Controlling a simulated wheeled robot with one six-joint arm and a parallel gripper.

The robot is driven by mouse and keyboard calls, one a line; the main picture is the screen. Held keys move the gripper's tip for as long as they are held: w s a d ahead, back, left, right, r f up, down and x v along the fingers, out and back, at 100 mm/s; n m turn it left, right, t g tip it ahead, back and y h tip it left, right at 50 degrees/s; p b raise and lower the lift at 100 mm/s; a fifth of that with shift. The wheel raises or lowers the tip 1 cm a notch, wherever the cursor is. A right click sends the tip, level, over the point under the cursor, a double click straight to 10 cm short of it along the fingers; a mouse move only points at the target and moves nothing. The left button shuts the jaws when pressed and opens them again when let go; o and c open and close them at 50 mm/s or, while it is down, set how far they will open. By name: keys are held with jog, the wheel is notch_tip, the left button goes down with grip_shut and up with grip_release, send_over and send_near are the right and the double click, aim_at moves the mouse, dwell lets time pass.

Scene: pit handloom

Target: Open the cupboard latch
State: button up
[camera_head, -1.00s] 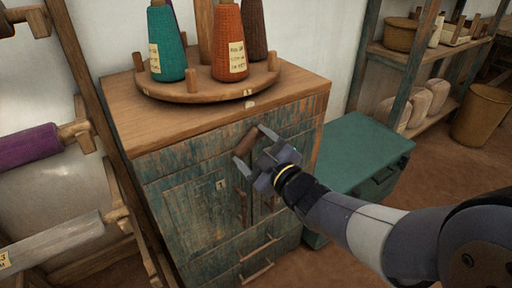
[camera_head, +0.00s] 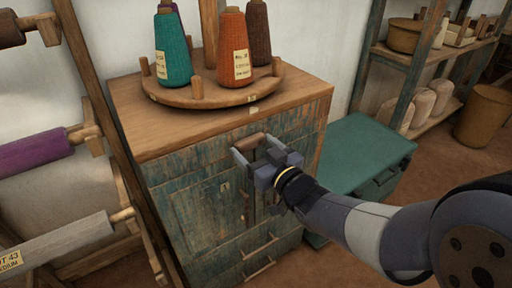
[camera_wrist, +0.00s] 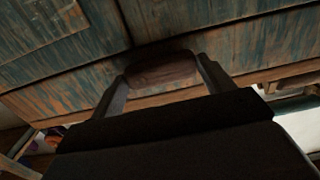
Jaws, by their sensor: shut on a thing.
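The cupboard (camera_head: 205,215) has worn blue-green doors and a wooden top. Its latch is a brown wooden turn-piece (camera_head: 249,142) near the top of the seam between the doors. My gripper (camera_head: 252,151) is shut on this latch, one finger at each end of it. The latch lies nearly level in the head view, tilted slightly up to the right. In the wrist view the latch (camera_wrist: 163,70) sits between the two fingers. Both doors look closed. The palm hides part of the right door.
A round wooden rack (camera_head: 205,97) with several yarn cones stands on the cupboard top. A green chest (camera_head: 365,150) stands close on the right. A frame with a purple roll (camera_head: 35,152) is on the left.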

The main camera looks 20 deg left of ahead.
dwell(0.5)
jog(key=o, duration=1)
jog(key=p+v, duration=0.1)
jog(key=v, duration=1)
jog(key=shift+p, duration=0.3)
jog(key=shift+w+a, duration=0.1)
jog(key=shift+a, duration=0.05)
jog(key=b+x, duration=0.1)
jog(key=x, duration=0.9)
jog(key=shift+w+a+b, duration=0.25)
jog(key=shift+a+b, duration=0.05)
jog(key=shift+b, duration=0.05)
jog(key=shift+d, duration=0.15)
